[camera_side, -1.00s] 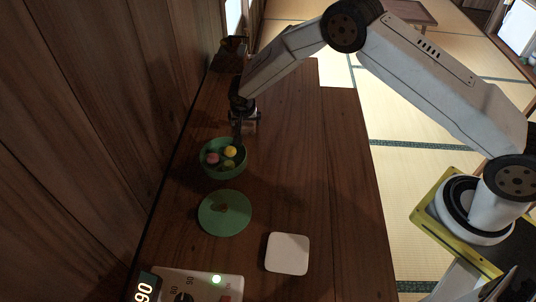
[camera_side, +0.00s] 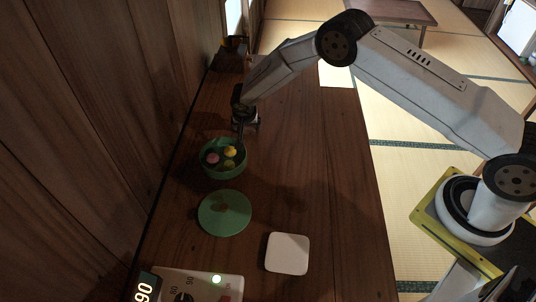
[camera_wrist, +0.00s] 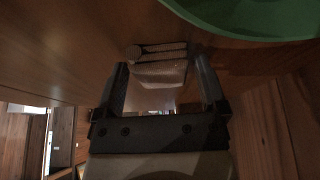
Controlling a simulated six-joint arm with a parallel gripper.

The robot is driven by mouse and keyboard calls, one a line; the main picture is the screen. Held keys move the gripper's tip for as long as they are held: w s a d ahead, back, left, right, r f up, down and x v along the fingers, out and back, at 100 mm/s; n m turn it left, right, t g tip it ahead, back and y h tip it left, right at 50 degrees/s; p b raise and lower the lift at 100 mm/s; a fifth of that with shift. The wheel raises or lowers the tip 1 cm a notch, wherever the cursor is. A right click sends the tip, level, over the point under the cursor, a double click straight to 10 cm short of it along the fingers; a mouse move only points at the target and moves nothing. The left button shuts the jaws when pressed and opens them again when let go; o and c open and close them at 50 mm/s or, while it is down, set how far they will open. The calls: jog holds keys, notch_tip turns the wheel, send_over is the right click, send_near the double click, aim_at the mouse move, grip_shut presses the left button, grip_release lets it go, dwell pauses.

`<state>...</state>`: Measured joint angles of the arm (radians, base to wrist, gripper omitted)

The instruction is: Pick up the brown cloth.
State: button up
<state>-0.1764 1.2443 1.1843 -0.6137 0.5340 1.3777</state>
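In the wrist view, a small folded or rolled cloth (camera_wrist: 160,66), dull grey-brown in this light, lies on the wooden counter just ahead of my gripper. My gripper (camera_wrist: 161,72) is open, with one finger on either side of the cloth; I cannot tell whether either finger touches it. In the side view, my gripper (camera_side: 241,132) points down over the counter, just beyond the green bowl. I cannot make out the cloth in the side view; the gripper probably covers it.
The green bowl (camera_side: 212,172) with several coloured balls is close to my gripper; its green side fills the wrist view's upper right (camera_wrist: 255,22). A green lid or plate (camera_side: 238,222), a white square dish (camera_side: 288,254) and a panel (camera_side: 205,283) are nearer. A wooden wall borders the left.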

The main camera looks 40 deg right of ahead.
jog(key=c, duration=0.8)
jog(key=shift+r, duration=0.2)
jog(key=shift+r, duration=0.95)
jog(key=shift+s+d+r, duration=0.15)
jog(key=shift+s+r, duration=1.65)
jog(key=shift+s, duration=0.5)
jog(key=shift+s+d+r, duration=0.2)
jog(key=shift+s+r, duration=1.55)
jog(key=shift+s, duration=0.6)
jog(key=shift+s+d+r, duration=0.15)
jog(key=shift+s+r, duration=1.65)
jog(key=shift+s, duration=0.5)
